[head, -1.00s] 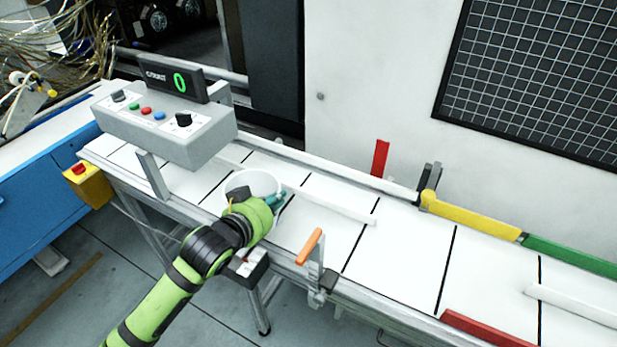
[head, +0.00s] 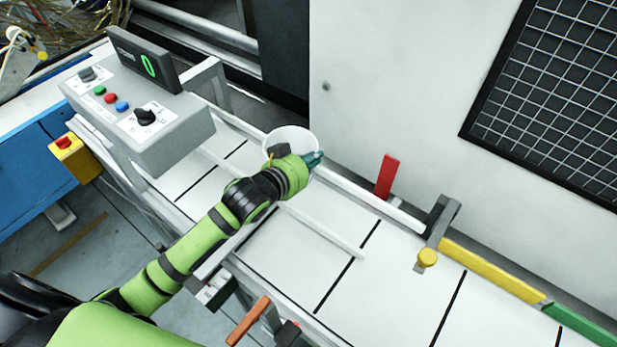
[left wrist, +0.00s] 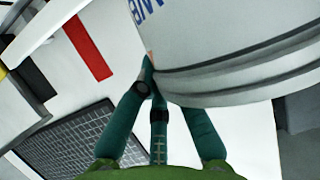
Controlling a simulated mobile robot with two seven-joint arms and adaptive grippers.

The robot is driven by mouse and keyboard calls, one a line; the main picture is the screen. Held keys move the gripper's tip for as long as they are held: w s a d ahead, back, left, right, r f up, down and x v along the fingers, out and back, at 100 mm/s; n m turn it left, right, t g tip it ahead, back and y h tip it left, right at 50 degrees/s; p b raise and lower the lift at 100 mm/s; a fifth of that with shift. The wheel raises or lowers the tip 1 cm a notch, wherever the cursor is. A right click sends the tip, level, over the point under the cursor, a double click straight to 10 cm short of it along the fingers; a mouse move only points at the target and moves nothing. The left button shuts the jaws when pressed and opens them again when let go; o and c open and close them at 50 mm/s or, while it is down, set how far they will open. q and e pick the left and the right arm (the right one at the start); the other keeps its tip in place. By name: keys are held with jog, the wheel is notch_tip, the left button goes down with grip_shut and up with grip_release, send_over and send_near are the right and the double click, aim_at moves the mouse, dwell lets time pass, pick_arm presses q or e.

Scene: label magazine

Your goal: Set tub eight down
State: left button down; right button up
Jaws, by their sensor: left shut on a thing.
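A white round tub (head: 290,136) is held by my left gripper (head: 312,160), near the far rail of the conveyor. In the left wrist view the tub (left wrist: 230,45) fills the upper right, with part of a blue print on its wall; no full number can be read. The teal fingers of the left gripper (left wrist: 150,75) meet at the tub's lower edge there. I cannot tell whether the tub's base touches anything. The white conveyor bed (head: 300,255) with black cross lines runs below the arm. My right gripper is not in view.
A grey control box (head: 140,120) with a display reading 0 stands left. An orange handle (head: 248,320) is at the near edge. The bed's middle right is clear.

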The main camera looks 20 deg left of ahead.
pick_arm(q)
notch_tip(320, 180, down, 7)
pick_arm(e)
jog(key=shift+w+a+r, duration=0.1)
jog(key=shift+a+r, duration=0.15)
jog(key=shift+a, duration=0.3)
pick_arm(q)
jog(key=shift+s, duration=0.1)
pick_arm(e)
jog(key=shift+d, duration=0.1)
pick_arm(q)
jog(key=c, duration=1.4)
grip_release()
jog(key=shift+f, duration=0.1)
jog(key=shift+o, duration=0.2)
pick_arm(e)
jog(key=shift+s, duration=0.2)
pick_arm(q)
jog(key=v, duration=1.2)
jog(key=shift+b, duration=0.4)
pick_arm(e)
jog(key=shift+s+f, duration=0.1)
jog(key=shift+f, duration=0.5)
